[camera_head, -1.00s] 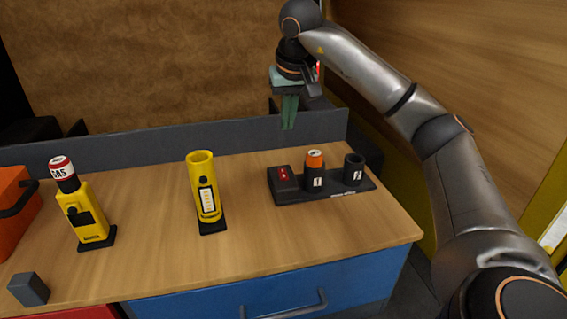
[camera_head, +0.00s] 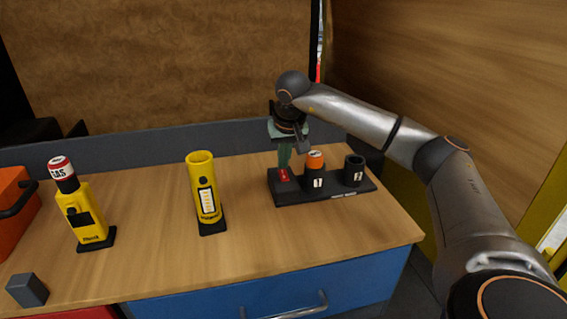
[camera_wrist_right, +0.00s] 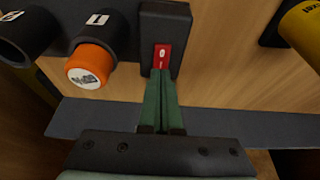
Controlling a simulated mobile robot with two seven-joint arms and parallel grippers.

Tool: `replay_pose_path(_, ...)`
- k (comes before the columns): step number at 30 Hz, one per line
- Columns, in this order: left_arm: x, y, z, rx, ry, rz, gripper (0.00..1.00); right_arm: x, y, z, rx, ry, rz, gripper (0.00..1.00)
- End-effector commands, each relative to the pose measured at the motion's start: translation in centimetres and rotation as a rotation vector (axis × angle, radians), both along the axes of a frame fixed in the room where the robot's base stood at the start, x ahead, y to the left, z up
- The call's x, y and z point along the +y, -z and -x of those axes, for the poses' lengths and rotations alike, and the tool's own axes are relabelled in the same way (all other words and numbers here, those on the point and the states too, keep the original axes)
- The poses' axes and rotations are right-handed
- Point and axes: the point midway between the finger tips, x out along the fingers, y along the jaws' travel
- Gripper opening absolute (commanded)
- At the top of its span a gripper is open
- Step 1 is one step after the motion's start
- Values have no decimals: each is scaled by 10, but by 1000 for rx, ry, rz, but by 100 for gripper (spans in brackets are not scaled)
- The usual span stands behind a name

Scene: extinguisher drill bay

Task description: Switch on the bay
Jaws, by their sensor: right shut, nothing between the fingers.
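The bay (camera_head: 320,193) is a black base on the right of the bench. It carries a red switch (camera_head: 284,175) on a raised block at its left end, a socket marked 1 with an orange-capped piece (camera_head: 315,162) in it, and an empty-looking socket marked 2 (camera_head: 354,170). My right gripper (camera_head: 284,166) is shut and empty, its green fingers pointing down at the switch block. In the right wrist view the fingertips (camera_wrist_right: 160,72) are right at the near edge of the red switch (camera_wrist_right: 162,56), whose "0" mark shows; contact cannot be told. My left gripper is not in view.
A yellow holder (camera_head: 204,185) stands mid-bench. A yellow gas detector (camera_head: 84,218) with a red-and-white GAS cylinder is at left, beside an orange case (camera_head: 12,208) and a small dark block (camera_head: 28,290). A low grey wall (camera_head: 140,145) runs behind.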

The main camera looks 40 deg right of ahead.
Motion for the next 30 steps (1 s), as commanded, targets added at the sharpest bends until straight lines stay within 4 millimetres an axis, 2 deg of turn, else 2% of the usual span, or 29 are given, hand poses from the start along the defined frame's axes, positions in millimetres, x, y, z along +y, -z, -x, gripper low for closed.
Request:
replay_pose_path(6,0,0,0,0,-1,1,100,-1,12,-1,0,1,1,0)
replay_pose_path(15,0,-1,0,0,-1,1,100,-1,12,-2,0,2,-1,0)
replay_pose_path(19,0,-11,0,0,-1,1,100,-3,15,-5,2,1,0,0)
replay_pose_path(30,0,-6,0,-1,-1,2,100,-1,18,-1,2,0,-1,0)
